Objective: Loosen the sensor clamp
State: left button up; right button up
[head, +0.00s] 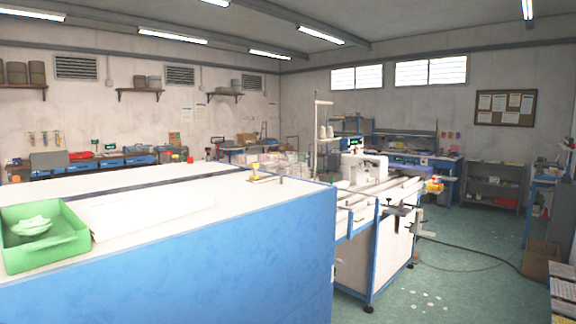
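A white sewing machine (363,170) stands on a table behind a large blue-sided bench, right of the middle. Pale rails (385,190) run along this table. A dark bracket-like part (399,211) sits at its near right side, and a yellow and red part (434,185) is at the far rail end. Neither of my grippers is in view.
The blue-sided bench (200,268) fills the left foreground. A green tray (65,252) with pale items stands on its near left. Green floor (455,255) is open at right, with a dark cable and scattered pale scraps. A cardboard box (540,259) stands at far right.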

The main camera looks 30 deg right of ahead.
aim_at(282, 171)
jog(key=i+l, duration=0.1)
jog(key=l, duration=0.3)
jog(key=i+l, duration=0.1)
jog(key=l, duration=0.25)
jog(key=i+l, duration=0.1)
jog(key=l, duration=0.3)
jog(key=i+l, duration=0.1)
jog(key=l, duration=0.3)
jog(key=i+l+u, duration=0.1)
jog(key=l, duration=0.75)
jog(key=i+l, duration=0.1)
jog(key=l, duration=0.4)
